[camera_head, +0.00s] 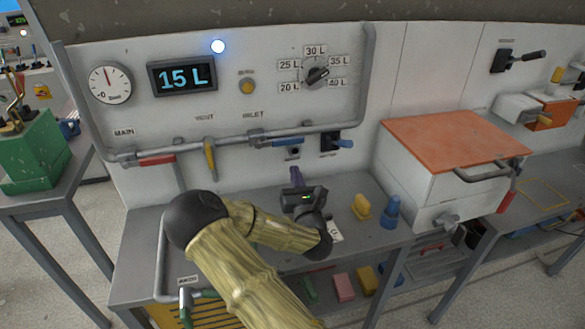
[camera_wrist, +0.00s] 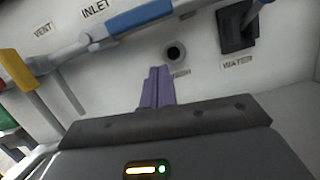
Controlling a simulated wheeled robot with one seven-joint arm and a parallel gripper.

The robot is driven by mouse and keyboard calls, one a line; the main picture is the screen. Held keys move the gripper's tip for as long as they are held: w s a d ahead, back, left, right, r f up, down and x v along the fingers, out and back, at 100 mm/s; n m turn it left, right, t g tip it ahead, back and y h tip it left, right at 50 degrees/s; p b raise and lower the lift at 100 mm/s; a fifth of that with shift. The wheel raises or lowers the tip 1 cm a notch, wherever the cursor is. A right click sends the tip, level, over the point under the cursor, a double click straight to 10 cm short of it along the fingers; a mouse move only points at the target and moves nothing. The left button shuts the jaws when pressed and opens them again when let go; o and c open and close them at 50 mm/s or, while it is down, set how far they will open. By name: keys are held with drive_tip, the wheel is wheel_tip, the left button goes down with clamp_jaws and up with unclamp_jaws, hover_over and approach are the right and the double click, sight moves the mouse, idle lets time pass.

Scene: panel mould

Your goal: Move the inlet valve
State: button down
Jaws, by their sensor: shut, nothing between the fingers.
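The inlet valve's blue handle (camera_head: 284,141) lies nearly level along the grey pipe on the panel, below and right of its label. In the wrist view the same blue handle (camera_wrist: 140,17) crosses the top, right of the word INLET. My gripper (camera_head: 295,172) has purple fingers pressed together, with nothing between them. It is below the blue handle and apart from it, pointing toward the panel. In the wrist view my gripper (camera_wrist: 158,72) shows its shut fingertips just below a round dark port (camera_wrist: 175,53).
The yellow vent handle (camera_head: 210,158) hangs down left of the inlet. The red main handle (camera_head: 157,160) lies level farther left. A water lever (camera_head: 342,144) is close on the right. The display (camera_head: 183,76) reads 15 L. Yellow and blue pieces (camera_head: 391,211) stand on the bench.

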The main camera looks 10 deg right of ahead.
drive_tip(key=b+v, duration=0.1)
drive_tip(key=v, duration=0.5)
drive_tip(key=shift+s+d, duration=0.15)
drive_tip(key=shift+s, duration=0.15)
